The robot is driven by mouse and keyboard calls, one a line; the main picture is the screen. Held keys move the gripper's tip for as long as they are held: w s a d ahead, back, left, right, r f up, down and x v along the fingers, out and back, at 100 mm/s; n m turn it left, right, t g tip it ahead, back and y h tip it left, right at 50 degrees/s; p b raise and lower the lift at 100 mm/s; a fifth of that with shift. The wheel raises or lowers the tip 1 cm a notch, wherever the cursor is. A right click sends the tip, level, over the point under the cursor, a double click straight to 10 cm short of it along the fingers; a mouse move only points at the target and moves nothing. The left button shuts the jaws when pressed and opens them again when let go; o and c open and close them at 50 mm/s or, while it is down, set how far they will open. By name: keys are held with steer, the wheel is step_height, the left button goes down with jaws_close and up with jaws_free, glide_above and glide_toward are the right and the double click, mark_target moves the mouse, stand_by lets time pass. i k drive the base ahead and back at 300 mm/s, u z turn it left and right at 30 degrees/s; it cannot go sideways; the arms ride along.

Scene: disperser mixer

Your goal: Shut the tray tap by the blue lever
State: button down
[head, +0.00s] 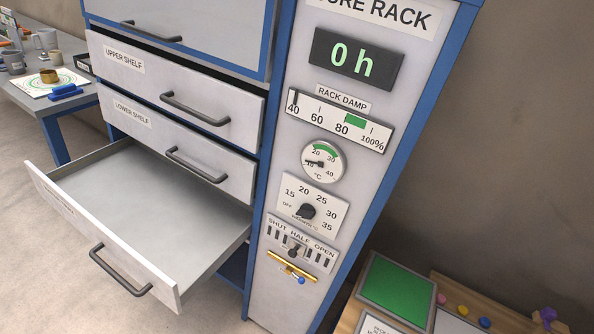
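The tray tap (291,266) is a small brass fitting low on the front panel of the cure rack, below the vent slider marked SHUT, HALF and OPEN. Its brass bar slopes down to the right across the panel. The blue lever end (301,281) shows just below the bar, right of its middle. The tap is small here, and I cannot tell whether it is open or shut. My gripper is not in view, and nothing touches the tap.
An empty bottom drawer (105,250) is pulled out left of the tap. The vent slider (295,251) sits near HALF. A green panel (397,290) lies low on the right. A side table (30,90) with cups stands far left.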

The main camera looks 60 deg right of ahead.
mark_target(296, 277)
steer(key=z, duration=0.45)
steer(key=k, duration=1.1)
steer(key=z, duration=0.5)
steer(key=k, duration=0.55)
steer(key=u, duration=0.3)
steer(key=i, duration=2)
steer(key=z, duration=0.85)
